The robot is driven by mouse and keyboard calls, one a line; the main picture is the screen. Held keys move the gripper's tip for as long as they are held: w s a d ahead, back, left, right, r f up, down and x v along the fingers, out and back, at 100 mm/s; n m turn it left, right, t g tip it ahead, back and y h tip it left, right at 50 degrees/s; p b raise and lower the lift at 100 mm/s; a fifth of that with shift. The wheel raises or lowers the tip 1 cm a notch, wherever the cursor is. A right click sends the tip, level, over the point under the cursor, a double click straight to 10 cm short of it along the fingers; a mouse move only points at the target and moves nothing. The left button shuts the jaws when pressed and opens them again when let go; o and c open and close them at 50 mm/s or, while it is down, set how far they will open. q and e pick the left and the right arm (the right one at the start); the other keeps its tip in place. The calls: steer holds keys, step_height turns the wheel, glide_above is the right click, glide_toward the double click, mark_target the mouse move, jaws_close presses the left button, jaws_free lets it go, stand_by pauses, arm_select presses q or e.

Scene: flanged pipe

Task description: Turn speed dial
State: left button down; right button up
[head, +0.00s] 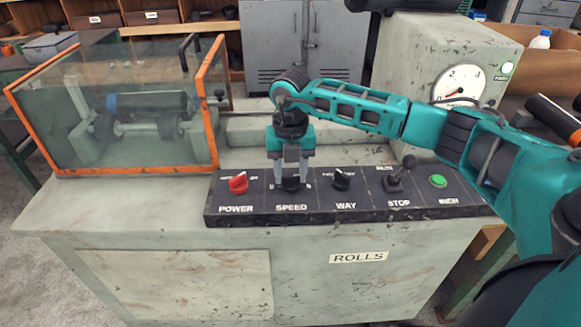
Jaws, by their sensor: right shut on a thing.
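The speed dial (291,184) is a small black knob above the word SPEED on the dark control panel (318,215). My right gripper (291,180) points straight down over it, with one finger on each side. It is shut on the dial, and the fingers hide part of the knob and its scale marks. My right arm reaches in from the right, above the panel. My left gripper does not show in the head view.
On the panel are a red POWER knob (238,183), a black WAY knob (342,178), a STOP lever (399,176) and a green INCH button (438,181). A glass guard with an orange frame (213,110) stands left. A round gauge (459,84) sits behind my arm.

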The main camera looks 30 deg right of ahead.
mark_target(291, 176)
steer(key=shift+m, duration=0.4)
steer(key=o, duration=1.1)
steer(key=shift+c, duration=0.2)
step_height(291, 176, up, 13)
steer(key=shift+p, duration=0.45)
